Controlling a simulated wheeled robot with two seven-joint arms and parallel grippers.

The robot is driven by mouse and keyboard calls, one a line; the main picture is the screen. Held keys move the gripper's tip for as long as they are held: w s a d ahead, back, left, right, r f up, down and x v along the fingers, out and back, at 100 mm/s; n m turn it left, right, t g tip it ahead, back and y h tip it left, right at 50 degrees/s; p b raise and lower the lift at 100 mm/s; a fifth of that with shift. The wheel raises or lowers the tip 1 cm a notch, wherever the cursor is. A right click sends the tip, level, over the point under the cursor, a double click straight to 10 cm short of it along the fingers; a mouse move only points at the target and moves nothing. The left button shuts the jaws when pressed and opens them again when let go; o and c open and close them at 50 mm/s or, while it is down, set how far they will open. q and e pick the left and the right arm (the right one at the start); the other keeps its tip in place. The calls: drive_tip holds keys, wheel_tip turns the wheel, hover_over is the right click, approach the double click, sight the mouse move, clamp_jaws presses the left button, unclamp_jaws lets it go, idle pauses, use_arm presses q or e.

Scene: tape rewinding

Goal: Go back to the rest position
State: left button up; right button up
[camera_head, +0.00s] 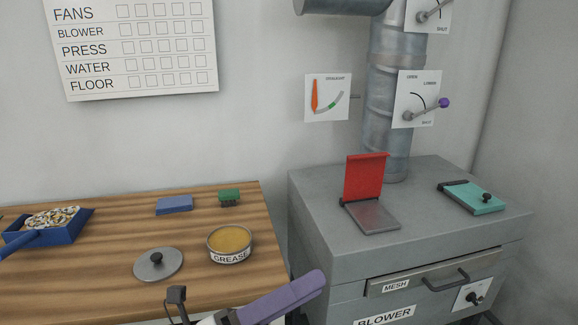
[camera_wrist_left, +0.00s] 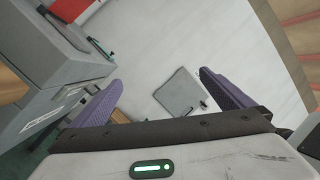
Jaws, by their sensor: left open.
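My left gripper (camera_head: 283,297) shows at the bottom edge of the head view, in front of the workbench's right front corner, with one purple finger pointing up and right. In the left wrist view, both purple fingers of the left gripper (camera_wrist_left: 160,82) are spread wide with nothing between them. The background there is pale floor, with a grey square panel (camera_wrist_left: 180,92) seen past the fingers. My left gripper holds nothing. My right gripper is in neither view.
The wooden workbench (camera_head: 100,220) bears a grease tin (camera_head: 230,242), a round lid (camera_head: 158,264), a blue scoop (camera_head: 55,232), a blue block (camera_head: 174,205) and a green brush (camera_head: 229,197). The grey blower cabinet (camera_head: 320,225) bears a raised red flap (camera_head: 364,178) and a teal plate (camera_head: 475,198).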

use_arm(q)
drive_tip(key=a+f+n+t+y, duration=0.4)
drive_tip(key=a+f+n+y, duration=0.25)
drive_tip(key=f+n, duration=0.5)
drive_tip(key=a+f+n+t+y, duration=0.3)
drive_tip(key=a+f+n+y, duration=0.35)
drive_tip(key=n, duration=0.75)
drive_tip(key=s+a+f+n+g+y, duration=0.2)
drive_tip(key=s+f+n, duration=0.3)
drive_tip(key=s+f, duration=0.3)
drive_tip(key=s+a+f+n+g+y, duration=0.3)
drive_tip(key=s+f, duration=0.5)
drive_tip(key=f, duration=0.3)
drive_tip(key=n+g, duration=0.1)
drive_tip(key=n, duration=0.1)
drive_tip(key=shift+s+a+n, duration=0.25)
drive_tip(key=shift+a+n, duration=0.05)
drive_tip(key=shift+n, duration=0.05)
